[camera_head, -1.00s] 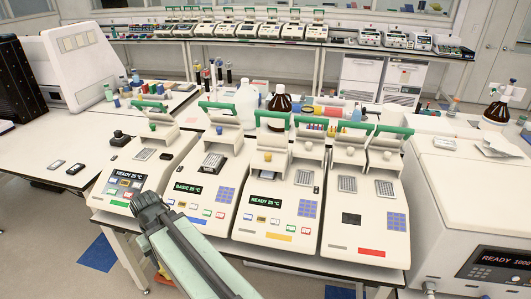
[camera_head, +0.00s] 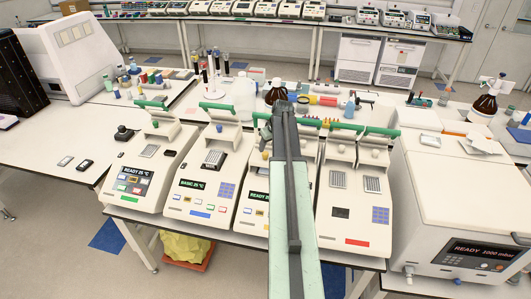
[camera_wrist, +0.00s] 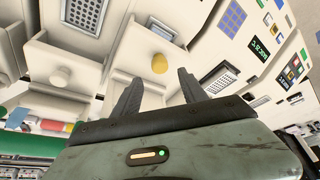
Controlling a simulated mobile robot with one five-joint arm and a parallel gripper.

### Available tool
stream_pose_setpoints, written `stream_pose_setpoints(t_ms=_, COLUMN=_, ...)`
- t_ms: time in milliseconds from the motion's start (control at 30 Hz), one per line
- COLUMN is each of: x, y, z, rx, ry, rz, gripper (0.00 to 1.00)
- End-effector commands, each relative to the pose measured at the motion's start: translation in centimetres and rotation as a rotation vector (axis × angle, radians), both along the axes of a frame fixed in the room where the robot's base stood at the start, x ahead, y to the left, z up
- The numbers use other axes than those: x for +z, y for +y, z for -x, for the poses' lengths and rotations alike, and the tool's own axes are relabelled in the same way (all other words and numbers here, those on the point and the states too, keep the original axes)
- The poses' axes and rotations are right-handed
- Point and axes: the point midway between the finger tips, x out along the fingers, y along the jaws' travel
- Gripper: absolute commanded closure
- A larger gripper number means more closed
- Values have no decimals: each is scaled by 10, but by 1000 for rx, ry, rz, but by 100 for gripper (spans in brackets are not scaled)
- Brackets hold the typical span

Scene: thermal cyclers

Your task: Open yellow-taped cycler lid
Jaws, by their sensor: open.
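The yellow-taped cycler (camera_head: 255,212) is third from the left in the bench row. My arm covers most of its front and middle in the head view; its display and a sliver of its left side show. My gripper (camera_wrist: 160,92) is open, with two dark fingers apart and nothing between them. In the wrist view, a round yellowish knob (camera_wrist: 159,63) on a pale panel lies just beyond the fingertips, apart from them. In the head view the gripper end is over the rear of this cycler.
A blue-taped cycler (camera_head: 204,200) stands left, and a red-taped double cycler (camera_head: 352,215) right, both with green-handled lids. Behind are a brown bottle (camera_head: 276,92) and a white jug (camera_head: 243,98). A large white oven-like unit (camera_head: 455,205) bounds the right.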

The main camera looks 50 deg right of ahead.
Motion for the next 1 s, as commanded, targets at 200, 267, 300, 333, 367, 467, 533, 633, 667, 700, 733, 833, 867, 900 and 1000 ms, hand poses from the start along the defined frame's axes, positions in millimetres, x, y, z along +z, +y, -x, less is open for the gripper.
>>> stream_pose_setpoints(t_ms=200, x=-41, y=-3, z=-14, rx=2, ry=1, rz=0, gripper=50)
stream_pose_setpoints(t_ms=267, x=-52, y=-4, z=-19, rx=2, ry=1, rz=0, gripper=50)
stream_pose_setpoints(t_ms=300, x=-57, y=-4, z=-21, rx=2, ry=1, rz=0, gripper=50)
stream_pose_setpoints(t_ms=333, x=-61, y=-4, z=-23, rx=2, ry=1, rz=0, gripper=50)
stream_pose_setpoints(t_ms=367, x=-63, y=-5, z=-24, rx=2, ry=1, rz=0, gripper=50)
stream_pose_setpoints(t_ms=467, x=-67, y=-5, z=-27, rx=1, ry=1, rz=-1, gripper=50)
stream_pose_setpoints(t_ms=533, x=-65, y=-5, z=-27, rx=1, ry=1, rz=-1, gripper=50)
stream_pose_setpoints(t_ms=633, x=-64, y=-4, z=-27, rx=1, ry=1, rz=-1, gripper=50)
stream_pose_setpoints(t_ms=667, x=-64, y=-4, z=-27, rx=1, ry=1, rz=-1, gripper=50)
stream_pose_setpoints(t_ms=700, x=-64, y=-4, z=-27, rx=1, ry=1, rz=-1, gripper=56)
stream_pose_setpoints(t_ms=733, x=-64, y=-4, z=-27, rx=1, ry=1, rz=-1, gripper=64)
stream_pose_setpoints(t_ms=833, x=-64, y=-4, z=-27, rx=2, ry=1, rz=0, gripper=92)
stream_pose_setpoints(t_ms=867, x=-64, y=-4, z=-27, rx=2, ry=1, rz=0, gripper=100)
stream_pose_setpoints(t_ms=900, x=-64, y=-4, z=-27, rx=2, ry=1, rz=0, gripper=100)
stream_pose_setpoints(t_ms=1000, x=-64, y=-4, z=-27, rx=2, ry=1, rz=0, gripper=100)
